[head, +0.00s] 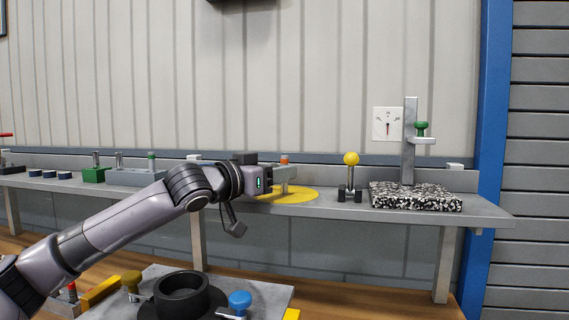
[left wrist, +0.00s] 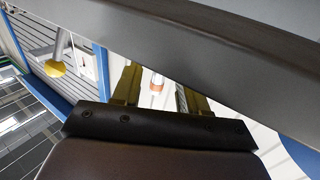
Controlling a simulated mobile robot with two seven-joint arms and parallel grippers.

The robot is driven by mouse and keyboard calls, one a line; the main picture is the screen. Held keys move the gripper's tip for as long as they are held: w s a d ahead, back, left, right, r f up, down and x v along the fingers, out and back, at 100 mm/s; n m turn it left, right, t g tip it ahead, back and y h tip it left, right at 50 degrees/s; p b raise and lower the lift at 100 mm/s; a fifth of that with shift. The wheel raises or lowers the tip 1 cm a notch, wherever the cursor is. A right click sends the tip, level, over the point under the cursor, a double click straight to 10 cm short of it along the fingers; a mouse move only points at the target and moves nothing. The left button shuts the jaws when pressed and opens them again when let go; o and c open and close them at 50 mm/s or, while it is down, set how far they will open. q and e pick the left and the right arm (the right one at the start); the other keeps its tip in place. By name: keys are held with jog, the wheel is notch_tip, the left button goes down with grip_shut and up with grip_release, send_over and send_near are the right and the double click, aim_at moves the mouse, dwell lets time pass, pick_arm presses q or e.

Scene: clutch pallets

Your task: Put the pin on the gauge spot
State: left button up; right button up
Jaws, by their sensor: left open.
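A light pin with an orange-red top (head: 284,158) stands upright at the yellow round spot (head: 308,194) on the grey bench. My left gripper (head: 286,176) is open over this spot, and the pin's top rises at its fingers. In the left wrist view the pin (left wrist: 156,82) shows between the two spread fingers (left wrist: 158,88), with clear gaps on both sides. The pin's foot is hidden by the gripper, so I cannot tell what it rests on. My right gripper is not in view.
Right of the spot stand a yellow-ball lever (head: 351,159) and a speckled slab (head: 415,197) with a gauge post (head: 409,140). On the left are a green block (head: 94,175) and a grey pin block (head: 135,178). A black ring fixture (head: 182,293) stands in front, below.

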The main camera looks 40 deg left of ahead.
pick_arm(q)
jog(key=shift+w+p, duration=0.5)
jog(key=shift+w, duration=0.75)
grip_shut()
jog(key=shift+r, duration=0.1)
